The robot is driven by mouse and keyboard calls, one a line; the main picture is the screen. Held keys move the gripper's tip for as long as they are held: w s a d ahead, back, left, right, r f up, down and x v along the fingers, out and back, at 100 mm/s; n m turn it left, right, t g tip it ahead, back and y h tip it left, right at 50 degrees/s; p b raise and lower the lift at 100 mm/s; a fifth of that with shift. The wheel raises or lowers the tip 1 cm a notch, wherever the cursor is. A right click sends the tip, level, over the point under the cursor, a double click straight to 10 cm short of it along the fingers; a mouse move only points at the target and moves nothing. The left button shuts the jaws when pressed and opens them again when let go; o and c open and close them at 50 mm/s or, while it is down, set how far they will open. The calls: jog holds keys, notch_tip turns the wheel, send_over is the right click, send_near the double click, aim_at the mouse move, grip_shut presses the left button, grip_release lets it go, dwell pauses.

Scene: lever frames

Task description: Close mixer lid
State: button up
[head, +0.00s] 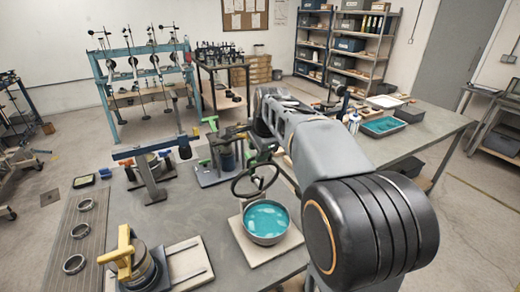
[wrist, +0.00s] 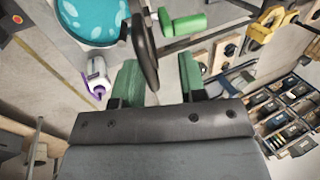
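A round bowl (head: 265,219) holding teal contents stands on a light board on the bench; its teal contents show at the top left of the wrist view (wrist: 95,15). A dark ring-shaped piece (head: 235,190), which looks like the mixer lid's rim, stands tilted up above the bowl's back edge. My gripper (head: 262,152) is at the upper part of this ring. In the wrist view my gripper's green fingers (wrist: 158,78) are apart, and the dark rim (wrist: 145,45) passes between them, closer to the left finger. I cannot tell whether it touches. The hinge is not clear.
A yellow-handled device (head: 124,252) stands at the front left, and metal rings (head: 80,230) lie left of it. A green-handled device (head: 222,155) stands close behind the bowl. A teal-filled tray (head: 384,126) sits at right. Bare bench lies left of the bowl.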

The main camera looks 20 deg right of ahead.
jog(key=p+v, duration=0.9)
jog(key=v, duration=0.7)
jog(key=shift+s+f, duration=0.2)
jog(key=shift+s, duration=0.2)
dwell(0.4)
jog(key=shift+d+p, duration=0.1)
jog(key=shift+p, duration=0.2)
dwell(0.4)
